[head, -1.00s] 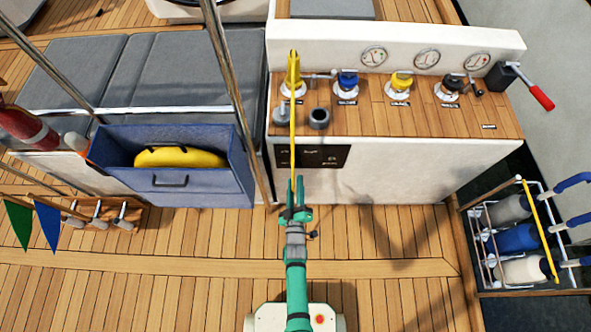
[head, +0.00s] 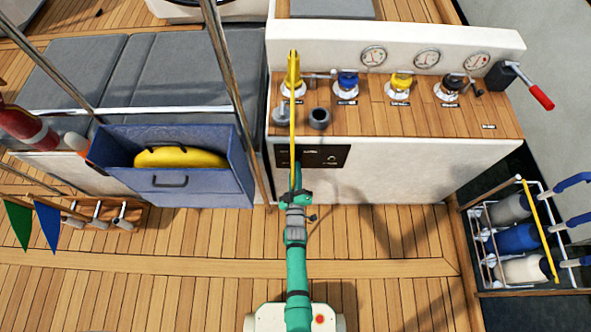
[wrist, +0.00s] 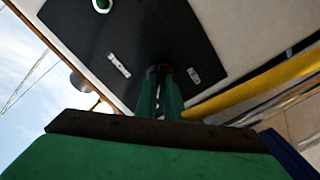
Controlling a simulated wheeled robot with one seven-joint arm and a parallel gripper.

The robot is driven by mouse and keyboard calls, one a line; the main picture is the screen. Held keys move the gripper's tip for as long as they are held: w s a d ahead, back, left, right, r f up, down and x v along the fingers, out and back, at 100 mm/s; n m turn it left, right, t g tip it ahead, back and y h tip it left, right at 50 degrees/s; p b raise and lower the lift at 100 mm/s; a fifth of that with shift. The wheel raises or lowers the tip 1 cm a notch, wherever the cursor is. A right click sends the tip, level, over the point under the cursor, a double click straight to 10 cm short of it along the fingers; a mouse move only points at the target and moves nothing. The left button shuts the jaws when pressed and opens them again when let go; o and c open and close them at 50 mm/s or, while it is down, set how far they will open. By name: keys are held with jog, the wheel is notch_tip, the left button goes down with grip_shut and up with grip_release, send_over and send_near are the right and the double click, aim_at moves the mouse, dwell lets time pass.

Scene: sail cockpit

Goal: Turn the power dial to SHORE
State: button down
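The black panel (head: 325,152) is on the white front face of the console, under its wooden top. It fills the upper middle of the wrist view (wrist: 95,40), with two small white labels (wrist: 118,66) and a pale ring (wrist: 103,4). My gripper (head: 298,166) reaches the left part of the panel. In the wrist view its green fingers (wrist: 165,75) are close together, tips at the panel between the two labels. The power dial is not clearly visible; the fingers may hide it. The label text is unreadable, and whether the fingers grip anything cannot be told.
A blue bin (head: 210,185) is to the left. Winches and a red-handled lever (head: 541,97) are on the console. A bottle rack (head: 480,245) stands at right.

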jog(key=shift+m, duration=0.3)
jog(key=m, duration=1.7)
jog(key=shift+d+m, duration=0.1)
jog(key=shift+m, duration=0.2)
dwell(0.4)
jog(key=c, duration=1.8)
grip_release()
jog(key=shift+c, duration=0.2)
